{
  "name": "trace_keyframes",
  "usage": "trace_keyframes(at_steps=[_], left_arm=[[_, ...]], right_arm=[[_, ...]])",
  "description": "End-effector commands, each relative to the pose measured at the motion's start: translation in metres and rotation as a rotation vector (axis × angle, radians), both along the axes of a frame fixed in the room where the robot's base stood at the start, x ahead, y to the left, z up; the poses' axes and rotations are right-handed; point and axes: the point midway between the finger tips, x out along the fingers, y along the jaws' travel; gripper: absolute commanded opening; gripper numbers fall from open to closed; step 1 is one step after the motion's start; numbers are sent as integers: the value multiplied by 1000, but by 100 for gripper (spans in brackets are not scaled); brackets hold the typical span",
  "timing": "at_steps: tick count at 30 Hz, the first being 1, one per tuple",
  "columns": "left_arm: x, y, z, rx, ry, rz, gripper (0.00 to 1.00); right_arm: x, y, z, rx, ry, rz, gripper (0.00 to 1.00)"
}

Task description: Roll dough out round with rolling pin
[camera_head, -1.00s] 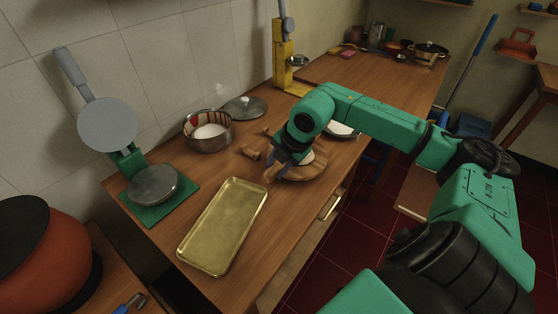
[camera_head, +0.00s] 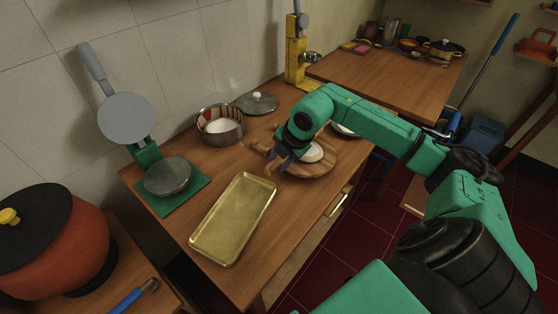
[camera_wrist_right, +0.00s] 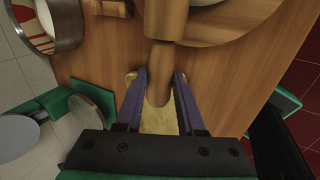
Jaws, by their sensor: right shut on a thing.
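The dough (camera_head: 312,152) is a pale round piece on the round wooden board (camera_head: 322,168). Its edge also shows at the top of the right wrist view (camera_wrist_right: 203,2). My right gripper (camera_head: 280,157) is at the board's left edge, beside the dough. In the right wrist view its purple fingers (camera_wrist_right: 160,80) are shut around the handle of the wooden rolling pin (camera_wrist_right: 167,22). The pin's body points away from the fingers, over or beside the board's rim. In the head view the pin's end (camera_head: 271,166) pokes out and the gripper hides much of it. My left gripper is not in view.
A gold tray (camera_head: 234,218) lies in front of the board. A pot with white contents (camera_head: 220,126), a lid (camera_head: 257,103) and a small wooden piece (camera_head: 258,147) are behind. An open press with a round plate (camera_head: 167,176) stands left, and a yellow press (camera_head: 297,62) further back.

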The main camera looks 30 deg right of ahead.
Motion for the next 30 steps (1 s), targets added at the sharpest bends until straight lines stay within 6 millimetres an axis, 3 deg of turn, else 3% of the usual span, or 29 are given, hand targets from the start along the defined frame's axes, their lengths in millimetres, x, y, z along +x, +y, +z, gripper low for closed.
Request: trace_keyframes(at_steps=[8,17,30], left_arm=[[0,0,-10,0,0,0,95],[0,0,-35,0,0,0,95],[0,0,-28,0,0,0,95]], right_arm=[[-16,-4,-2,0,6,1,0],[-34,-12,-4,-6,6,-1,0],[-35,-10,12,-1,1,2,0]])
